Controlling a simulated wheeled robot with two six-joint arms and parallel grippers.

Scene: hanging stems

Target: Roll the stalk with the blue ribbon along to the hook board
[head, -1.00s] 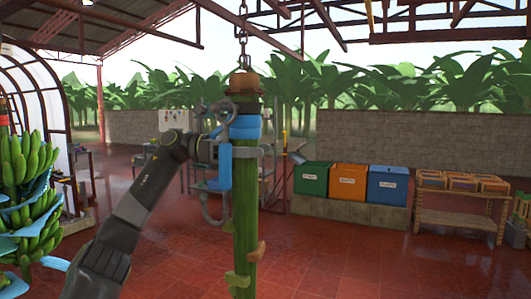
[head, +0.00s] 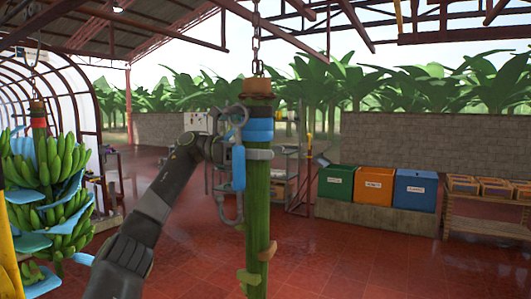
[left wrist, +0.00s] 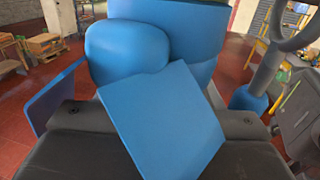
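The stalk with the blue ribbon (head: 257,215) is a bare green stem hanging upright from a chain in the middle of the head view. Its blue ribbon (head: 259,130) is tied near the top, under a brown cap. My left gripper (head: 257,154) is at the stalk just below the ribbon, with a grey finger across its front, and appears closed around it. In the left wrist view the blue ribbon (left wrist: 165,115) fills the middle and hides the fingertips. A pale board (head: 195,121) with small items stands far back; I cannot tell whether it is the hook board. My right gripper is out of view.
A banana bunch (head: 45,190) with blue sheets hangs at the left. Green (head: 336,182), orange (head: 374,186) and blue (head: 415,190) bins stand on a ledge at the right, beside a wooden table (head: 480,207). The red floor between is mostly clear.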

